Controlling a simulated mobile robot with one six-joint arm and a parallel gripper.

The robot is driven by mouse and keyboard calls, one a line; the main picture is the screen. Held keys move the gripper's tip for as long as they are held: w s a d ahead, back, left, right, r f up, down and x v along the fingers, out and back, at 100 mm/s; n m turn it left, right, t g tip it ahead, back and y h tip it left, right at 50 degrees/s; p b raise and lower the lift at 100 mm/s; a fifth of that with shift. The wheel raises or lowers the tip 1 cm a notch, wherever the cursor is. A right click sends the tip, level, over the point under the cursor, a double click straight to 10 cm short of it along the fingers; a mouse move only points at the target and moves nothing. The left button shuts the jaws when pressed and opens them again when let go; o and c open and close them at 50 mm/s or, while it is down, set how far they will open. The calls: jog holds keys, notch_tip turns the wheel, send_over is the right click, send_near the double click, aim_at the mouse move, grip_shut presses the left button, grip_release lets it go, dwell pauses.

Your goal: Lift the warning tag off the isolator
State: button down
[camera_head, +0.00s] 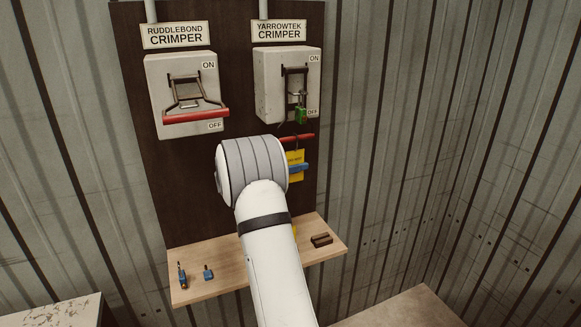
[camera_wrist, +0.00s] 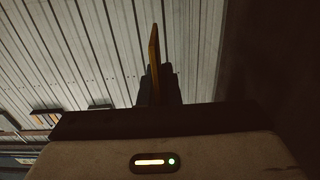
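The yellow warning tag (camera_head: 296,158) hangs below the red bar under the Yarrowtek isolator (camera_head: 273,85). In the wrist view the tag (camera_wrist: 154,48) shows nearly edge-on, rising from between the dark fingers of my gripper (camera_wrist: 157,85). The fingers sit close on both sides of it, with no clear gap showing. In the head view a blue fingertip of my gripper (camera_head: 300,168) crosses the tag's lower part. My wrist hides the tag's left side. A green padlock (camera_head: 300,116) hangs at the isolator's lever near OFF.
The Ruddlebond isolator (camera_head: 187,93) is at the left with its red handle down at OFF. A wooden shelf (camera_head: 225,283) below holds two small blue items (camera_head: 182,276) and a dark brown block (camera_head: 321,240). The corrugated wall (camera_head: 440,110) at the right is bare.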

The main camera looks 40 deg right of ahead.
jog(key=shift+s+r, duration=0.1)
jog(key=shift+r, duration=0.35)
jog(key=shift+r+b, duration=0.4)
jog(key=shift+r, duration=0.25)
jog(key=shift+s, duration=0.15)
jog(key=s+a+b, duration=0.2)
jog(key=s+b, duration=0.6)
jog(key=b, duration=0.1)
jog(key=shift+s, duration=0.3)
dwell(0.8)
dwell(0.5)
